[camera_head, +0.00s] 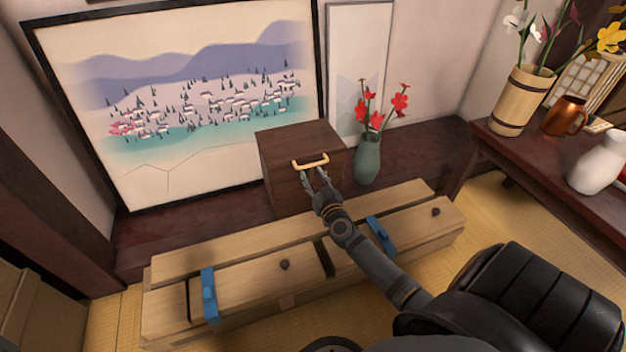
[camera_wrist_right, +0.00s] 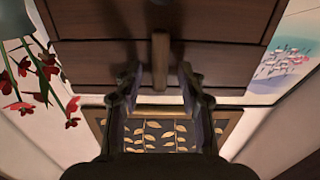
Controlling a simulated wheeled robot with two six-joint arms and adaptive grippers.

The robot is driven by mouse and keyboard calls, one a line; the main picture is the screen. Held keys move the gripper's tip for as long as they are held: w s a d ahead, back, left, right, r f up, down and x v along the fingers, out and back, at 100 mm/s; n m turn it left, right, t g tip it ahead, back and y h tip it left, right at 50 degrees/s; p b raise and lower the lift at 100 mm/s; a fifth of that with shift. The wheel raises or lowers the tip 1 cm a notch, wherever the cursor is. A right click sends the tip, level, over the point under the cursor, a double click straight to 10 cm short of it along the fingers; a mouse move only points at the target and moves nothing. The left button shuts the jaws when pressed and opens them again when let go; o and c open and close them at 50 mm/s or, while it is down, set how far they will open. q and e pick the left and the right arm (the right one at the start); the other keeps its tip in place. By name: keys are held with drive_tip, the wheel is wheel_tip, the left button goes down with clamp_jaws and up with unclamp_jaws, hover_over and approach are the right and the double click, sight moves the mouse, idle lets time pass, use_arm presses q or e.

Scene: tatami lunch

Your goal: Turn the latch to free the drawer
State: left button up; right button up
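A dark brown wooden chest (camera_head: 296,142) stands on the dark raised shelf against the wall, and a pale, brass-coloured handle (camera_head: 310,162) shows at its upper front edge. The right wrist view shows the chest front (camera_wrist_right: 100,62) with a seam across it. A light wooden bar, the latch (camera_wrist_right: 160,62), stands upright in that picture across the seam. My right gripper (camera_head: 316,179) is in front of the chest. In the right wrist view its fingers are apart, one on each side of the latch's line, with no contact visible. My left gripper is out of view.
A long wooden box (camera_head: 250,285) with blue clasps lies below my right arm. A green vase (camera_head: 368,160) with red flowers stands close to the chest's right side. A large framed painting (camera_head: 180,100) is at left. A side table (camera_head: 545,165) is at right.

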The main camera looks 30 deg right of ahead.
drive_tip(key=shift+w, duration=0.15)
clamp_jaws()
